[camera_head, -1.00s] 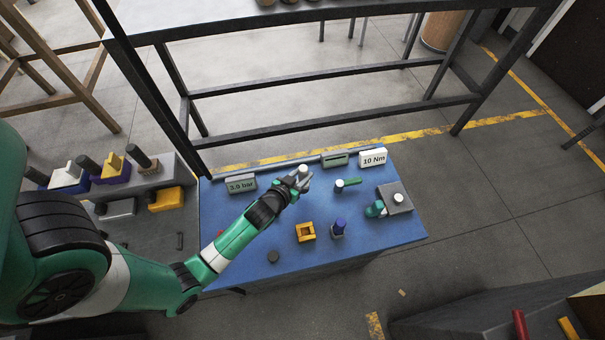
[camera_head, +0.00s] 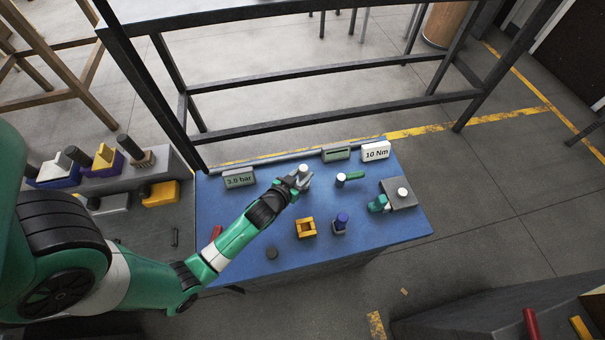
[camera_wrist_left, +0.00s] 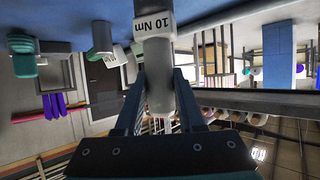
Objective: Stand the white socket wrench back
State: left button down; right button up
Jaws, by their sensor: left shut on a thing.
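My left gripper (camera_head: 300,181) is over the back part of the blue table (camera_head: 265,225). It is shut on a pale, rounded piece (camera_head: 304,170), which I take to be the white socket wrench. In the left wrist view the piece (camera_wrist_left: 160,92) stands between the two fingers (camera_wrist_left: 159,100) as a thick whitish-grey cylinder. Its far end is hidden, so I cannot tell whether it touches the table. My right gripper is not in view.
A white-topped piece with a green handle (camera_head: 353,177) is right of the gripper. A grey block (camera_head: 404,204) holds a white cylinder, beside a teal piece (camera_head: 377,205). Signs (camera_head: 376,151) line the back.

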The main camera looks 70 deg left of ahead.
pick_arm(q)
jog(key=shift+f+b, duration=0.35)
jog(key=shift+f, duration=0.05)
jog(key=shift+c, duration=2.2)
grip_release()
jog(key=p+v, duration=0.1)
jog(key=v, duration=1)
jog(key=shift+s+d, duration=0.15)
jog(key=shift+s, duration=0.1)
jog(key=shift+r, duration=0.1)
